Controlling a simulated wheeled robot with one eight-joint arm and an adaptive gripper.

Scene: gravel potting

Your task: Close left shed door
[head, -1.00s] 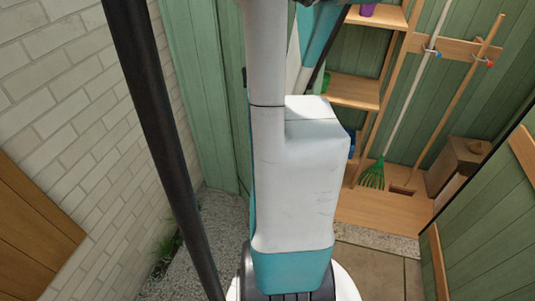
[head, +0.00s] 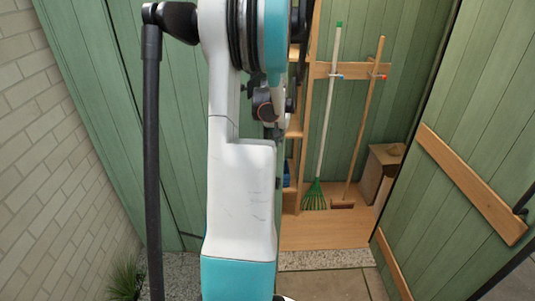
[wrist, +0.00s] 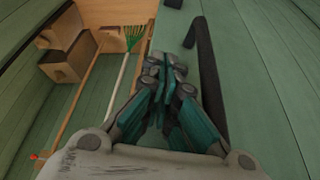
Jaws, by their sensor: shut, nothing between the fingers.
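The left shed door (head: 180,135) appears to be the green planked panel left of my arm in the head view. I cannot tell exactly where it ends and the wall begins. In the wrist view a green planked panel (wrist: 262,85), seemingly this door, fills the right side and carries a black bar handle (wrist: 207,85). My gripper (wrist: 168,72) is shut and empty, with its fingers just beside the handle. I cannot tell whether they touch the panel.
The right door (head: 450,150) stands open with a wooden brace (head: 470,185). Inside the shed are a green rake (head: 315,195), a broom (head: 362,130), shelves and a wooden box (head: 380,165). A brick wall (head: 45,170) rises at left. Paving (head: 325,285) lies at the entrance.

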